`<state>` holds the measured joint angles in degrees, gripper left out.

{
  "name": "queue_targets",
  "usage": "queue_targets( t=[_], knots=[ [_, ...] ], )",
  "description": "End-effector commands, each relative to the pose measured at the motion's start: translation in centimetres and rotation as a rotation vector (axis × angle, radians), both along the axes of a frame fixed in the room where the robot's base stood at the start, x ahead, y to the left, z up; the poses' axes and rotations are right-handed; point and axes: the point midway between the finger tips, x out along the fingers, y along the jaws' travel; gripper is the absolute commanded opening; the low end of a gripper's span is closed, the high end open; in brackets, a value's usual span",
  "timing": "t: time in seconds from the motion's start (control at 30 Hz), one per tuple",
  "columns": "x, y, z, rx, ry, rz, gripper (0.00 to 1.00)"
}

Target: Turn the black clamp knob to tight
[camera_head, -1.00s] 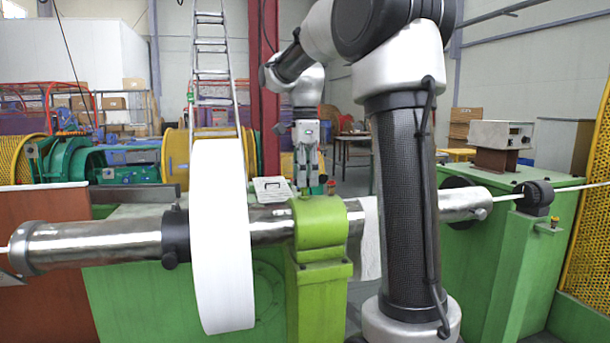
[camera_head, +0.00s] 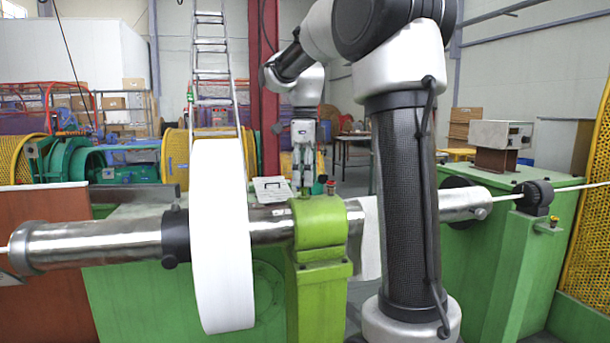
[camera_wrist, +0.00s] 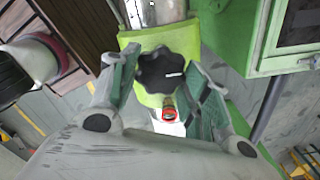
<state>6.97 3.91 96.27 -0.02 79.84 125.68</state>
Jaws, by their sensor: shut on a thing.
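The black clamp knob (camera_wrist: 158,72), lobed with a white line on its face, sits on the lime-green clamp block (camera_wrist: 150,40) in the wrist view. The white line points to the right. My gripper (camera_wrist: 164,78) has one finger on each side of the knob and is shut on it. In the head view my gripper (camera_head: 304,188) points down at the top of the green block (camera_head: 320,222). The knob cannot be made out there, hidden by the fingers.
A small red-topped fitting (camera_head: 331,187) stands close to the right of my gripper; it also shows in the wrist view (camera_wrist: 169,113). A steel tube (camera_head: 95,242) runs through the block. A large white disc (camera_head: 222,235) stands to the left.

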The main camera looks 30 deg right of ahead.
Motion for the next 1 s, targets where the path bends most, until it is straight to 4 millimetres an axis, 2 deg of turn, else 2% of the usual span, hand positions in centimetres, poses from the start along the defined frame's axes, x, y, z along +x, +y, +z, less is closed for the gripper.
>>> queue_targets(
  t=[0.17, 0.2, 0.3, 0.33, 0.63, 0.73, 0.87, 1.0],
  knots=[
    [0.1, 0.0, 0.1, -0.001, -0.006, -0.001, 0.23],
    [0.1, 0.0, 0.1, -0.001, -0.006, -0.001, 0.49],
    [0.1, 0.0, 0.1, -0.001, -0.004, -0.001, 0.67],
    [0.1, 0.0, 0.1, -0.001, -0.004, 0.0, 0.68],
    [0.0, 0.0, 0.1, 0.0, -0.001, 0.0, 0.68],
    [0.1, 0.0, 0.7, -0.001, -0.004, 0.0, 0.68],
    [0.1, 0.0, 2.8, -0.001, -0.005, 0.0, 0.68],
    [0.2, 0.0, 6.1, 0.0, -0.006, 0.0, 0.68]
  ],
)
